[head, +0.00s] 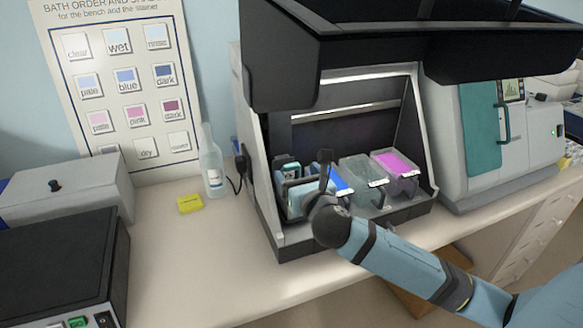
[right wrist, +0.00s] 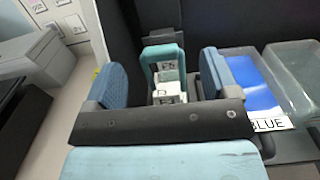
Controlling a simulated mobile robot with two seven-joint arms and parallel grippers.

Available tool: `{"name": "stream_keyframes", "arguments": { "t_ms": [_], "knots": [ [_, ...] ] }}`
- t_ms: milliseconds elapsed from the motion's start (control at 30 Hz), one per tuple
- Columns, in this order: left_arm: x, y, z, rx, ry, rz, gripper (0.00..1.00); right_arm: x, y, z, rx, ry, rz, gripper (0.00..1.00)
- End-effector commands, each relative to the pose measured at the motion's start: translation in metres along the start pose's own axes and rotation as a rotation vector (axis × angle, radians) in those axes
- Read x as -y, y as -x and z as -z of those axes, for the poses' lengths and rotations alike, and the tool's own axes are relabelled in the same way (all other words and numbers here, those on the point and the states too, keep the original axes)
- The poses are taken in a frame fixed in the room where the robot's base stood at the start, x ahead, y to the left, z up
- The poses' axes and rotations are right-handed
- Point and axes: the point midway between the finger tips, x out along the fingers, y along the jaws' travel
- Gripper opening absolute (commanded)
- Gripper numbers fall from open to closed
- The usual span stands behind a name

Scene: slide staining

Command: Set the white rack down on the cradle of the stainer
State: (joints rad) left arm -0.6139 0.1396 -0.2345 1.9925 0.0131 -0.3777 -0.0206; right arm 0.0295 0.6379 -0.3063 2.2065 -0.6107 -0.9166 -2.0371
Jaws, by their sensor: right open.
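The white rack (right wrist: 168,84) shows in the right wrist view with dark lettering and a teal hoop around its top. In the head view it is at the left end of the stainer (head: 263,205), largely hidden by my gripper. My right gripper (right wrist: 162,80) is open, with one blue finger on each side of the rack and visible gaps between. In the head view the right gripper (head: 308,190) reaches into the stainer's front. The cradle cannot be made out under the rack, so their contact cannot be told. My left gripper is not in view.
To the right of the rack stand a blue bath (right wrist: 250,85), a clear bath (head: 363,172) and a pink bath (head: 397,170). The stainer's dark lid (head: 400,45) is raised above. A bottle (head: 211,165) and a yellow block (head: 190,204) stand left on the bench.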

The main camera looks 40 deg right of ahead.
Motion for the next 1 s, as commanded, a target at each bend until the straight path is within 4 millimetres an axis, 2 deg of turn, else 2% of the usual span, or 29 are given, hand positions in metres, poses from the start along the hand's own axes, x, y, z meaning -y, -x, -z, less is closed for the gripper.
{"name": "stream_keyframes", "arguments": {
  "t_ms": [33,200,400,1000],
  "knots": [
    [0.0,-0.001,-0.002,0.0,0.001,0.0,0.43,0.0,0.013,0.002,-0.002,0.0,-0.003,0.81],
    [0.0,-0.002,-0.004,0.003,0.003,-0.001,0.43,0.0,0.046,0.001,-0.001,0.001,-0.002,0.81],
    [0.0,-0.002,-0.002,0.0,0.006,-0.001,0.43,0.0,0.068,0.001,-0.001,0.0,0.0,0.81],
    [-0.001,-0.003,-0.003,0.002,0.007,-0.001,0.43,0.0,0.072,0.0,0.0,0.0,0.0,0.81]
  ]
}}
